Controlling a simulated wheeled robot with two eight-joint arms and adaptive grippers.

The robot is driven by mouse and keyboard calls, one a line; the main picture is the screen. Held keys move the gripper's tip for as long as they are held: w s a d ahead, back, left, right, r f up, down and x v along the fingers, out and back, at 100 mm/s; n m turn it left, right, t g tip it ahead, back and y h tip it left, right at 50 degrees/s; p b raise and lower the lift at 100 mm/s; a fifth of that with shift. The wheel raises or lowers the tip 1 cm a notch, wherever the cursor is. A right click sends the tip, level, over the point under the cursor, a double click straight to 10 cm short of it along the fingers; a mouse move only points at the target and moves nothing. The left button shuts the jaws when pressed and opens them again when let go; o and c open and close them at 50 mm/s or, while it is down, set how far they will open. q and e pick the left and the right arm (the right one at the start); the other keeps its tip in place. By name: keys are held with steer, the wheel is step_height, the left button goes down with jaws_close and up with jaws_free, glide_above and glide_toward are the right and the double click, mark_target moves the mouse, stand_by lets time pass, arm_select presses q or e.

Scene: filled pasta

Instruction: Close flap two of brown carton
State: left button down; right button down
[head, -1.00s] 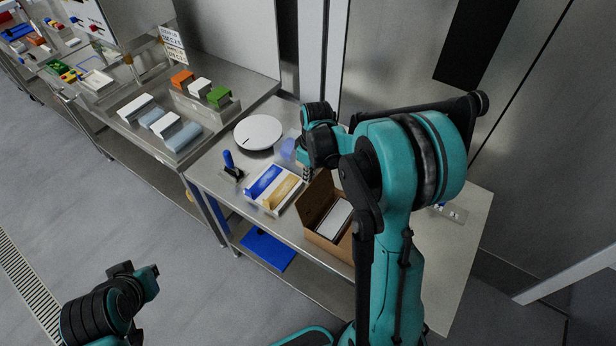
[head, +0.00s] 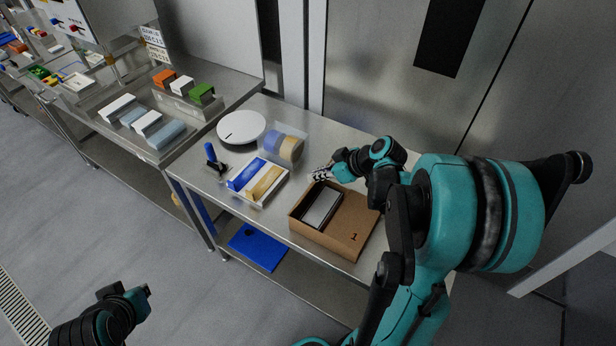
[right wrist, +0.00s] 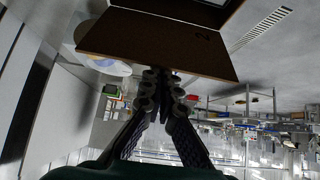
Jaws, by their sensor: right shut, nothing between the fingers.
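The brown carton (head: 340,238) stands on the steel table, partly open. A panel marked 1 (head: 355,236) lies flat over its right part. A white box (head: 321,206) shows in the opening at the left. My right gripper (head: 320,174) is shut and empty just beyond the carton's far edge. In the right wrist view, a brown flap (right wrist: 160,45) with a faint mark spans the top. The shut fingertips (right wrist: 165,78) are at its lower edge; I cannot tell whether they touch. My left gripper (head: 141,292) is away from the table at lower left, its jaws unclear.
A white tray with blue and tan packs (head: 258,180) and a clear container (head: 284,146) stand left of the carton. A white round plate (head: 242,127) and a blue-handled tool (head: 213,158) are farther left. A blue panel (head: 258,246) lies on the lower shelf.

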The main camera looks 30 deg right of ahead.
mark_target(342, 212)
steer(key=s+d+f+t+y+b, duration=0.1)
steer(key=s+f+b, duration=0.1)
steer(key=b, duration=0.2)
steer(key=s+d+f+t+y+b, duration=0.1)
steer(key=s+f+t+b, duration=0.1)
steer(key=b, duration=0.2)
steer(key=s+d+f+t+b, duration=0.1)
steer(key=s+f+b, duration=0.1)
steer(key=b, duration=0.2)
steer(key=shift+s+d+f+t+y+b, duration=0.25)
steer(key=shift+d+f+t+y+b, duration=0.1)
steer(key=shift+f+t+y+b, duration=0.05)
steer(key=shift+s+d+f+b, duration=0.1)
steer(key=shift+s+f+b, duration=0.1)
steer(key=shift+f+b, duration=0.35)
steer(key=shift+s+d+f+b, duration=0.15)
steer(key=shift+f+b, duration=0.3)
steer(key=shift+f, duration=0.15)
steer(key=shift+s+d+f+b, duration=0.1)
steer(key=shift+s+f+b, duration=0.1)
steer(key=shift+f+b, duration=0.35)
